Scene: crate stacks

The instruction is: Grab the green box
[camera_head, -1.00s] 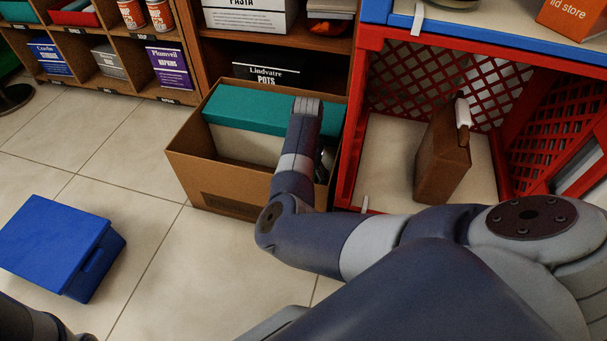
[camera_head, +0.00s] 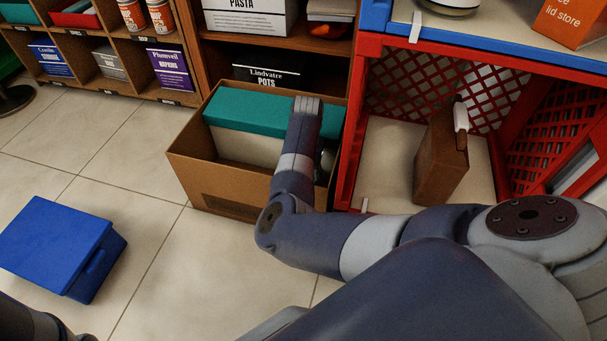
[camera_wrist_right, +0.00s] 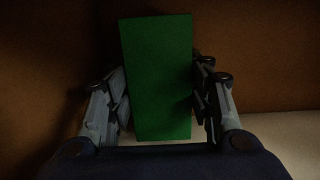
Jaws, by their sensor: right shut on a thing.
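The green box (camera_wrist_right: 157,78) stands upright between the two fingers of my right gripper (camera_wrist_right: 160,100) in the right wrist view. The fingers touch its sides and are shut on it. Brown walls surround it, with a pale surface below. In the head view my right arm reaches down into an open cardboard box (camera_head: 225,192). The green box and the right gripper's fingertips are hidden there. My left gripper is out of view; only a dark part of my own body shows at the bottom left.
A teal-lidded box (camera_head: 250,113) lies inside the cardboard box, beside my arm. A red crate (camera_head: 352,130) with a brown case (camera_head: 437,165) stands to the right, under a blue crate (camera_head: 480,38). A blue box (camera_head: 55,240) sits on the floor at left. Shelves line the back; the middle floor is clear.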

